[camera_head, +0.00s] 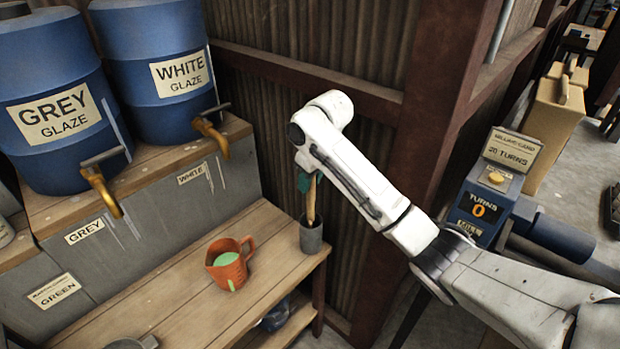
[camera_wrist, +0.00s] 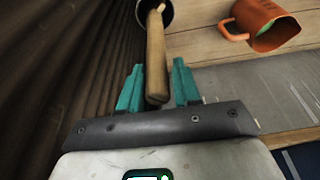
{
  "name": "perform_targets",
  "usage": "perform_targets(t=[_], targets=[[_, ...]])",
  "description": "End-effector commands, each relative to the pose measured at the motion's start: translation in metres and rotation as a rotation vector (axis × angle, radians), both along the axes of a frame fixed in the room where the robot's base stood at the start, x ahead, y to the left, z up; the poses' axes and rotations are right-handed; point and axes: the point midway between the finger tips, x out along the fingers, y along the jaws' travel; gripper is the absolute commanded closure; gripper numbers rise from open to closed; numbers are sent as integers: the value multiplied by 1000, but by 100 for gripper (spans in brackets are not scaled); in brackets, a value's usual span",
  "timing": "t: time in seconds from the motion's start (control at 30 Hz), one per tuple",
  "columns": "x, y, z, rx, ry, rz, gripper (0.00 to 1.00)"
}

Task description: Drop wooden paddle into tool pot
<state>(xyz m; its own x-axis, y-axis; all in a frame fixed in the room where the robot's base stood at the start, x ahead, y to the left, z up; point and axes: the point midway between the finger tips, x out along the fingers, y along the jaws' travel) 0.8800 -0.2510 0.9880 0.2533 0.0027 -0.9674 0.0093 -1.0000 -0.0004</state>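The wooden paddle (camera_head: 312,201) stands upright in the dark grey tool pot (camera_head: 312,238) at the right end of the wooden bench; its lower end is hidden inside. In the wrist view the paddle (camera_wrist: 156,55) runs from the pot's rim (camera_wrist: 140,14) toward my gripper. My gripper (camera_wrist: 158,88) has teal fingers on either side of the paddle's upper end, with narrow gaps showing on both sides, so it appears open around it. In the head view my gripper (camera_head: 304,182) is just above the pot, partly hidden by my white arm.
An orange jug (camera_head: 229,268) with green liquid stands on the bench left of the pot, also in the wrist view (camera_wrist: 262,24). Blue glaze barrels (camera_head: 160,65) with brass taps stand on the left shelf. A corrugated wall (camera_head: 310,30) is close behind the pot.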

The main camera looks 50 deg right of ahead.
Motion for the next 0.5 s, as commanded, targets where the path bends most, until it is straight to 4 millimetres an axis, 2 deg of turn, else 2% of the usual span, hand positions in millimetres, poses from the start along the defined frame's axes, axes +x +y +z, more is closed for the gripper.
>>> perform_targets(t=[0.03, 0.17, 0.5], targets=[[0, 0, 0, 0, 0, 0, 63], [0, 0, 0, 0, 0, 0, 50], [0, -1, 6, -3, -1, -1, 49]])
